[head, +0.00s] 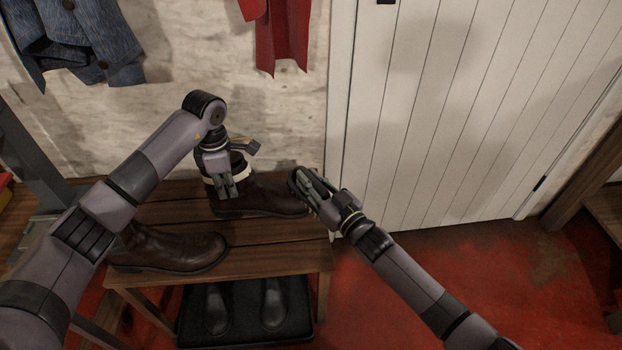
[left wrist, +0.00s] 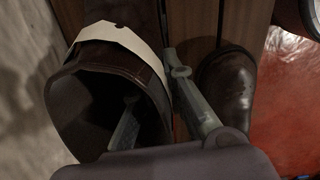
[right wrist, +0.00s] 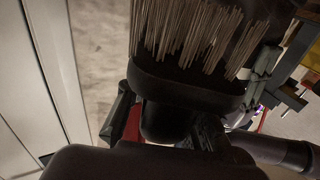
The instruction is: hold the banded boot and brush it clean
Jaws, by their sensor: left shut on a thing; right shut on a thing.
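The banded boot (head: 262,196) is dark brown with a pale band (head: 243,172) around its shaft. It stands upright on the wooden bench, toe to the right. My left gripper (head: 226,187) is shut on its shaft; in the left wrist view one finger is inside the opening (left wrist: 95,110) and one outside. My right gripper (head: 318,196) is shut on a dark brush (head: 296,182) at the boot's toe. The brush's pale bristles (right wrist: 195,28) show in the right wrist view. I cannot tell whether they touch the leather.
Another brown boot (head: 170,248) stands nearer on the bench (head: 285,258). Below is a black tray (head: 300,290) with dark footwear. A white door (head: 430,110) is behind right. A denim garment (head: 75,45) and red cloth (head: 275,35) hang above. Red floor (head: 450,260) is open at right.

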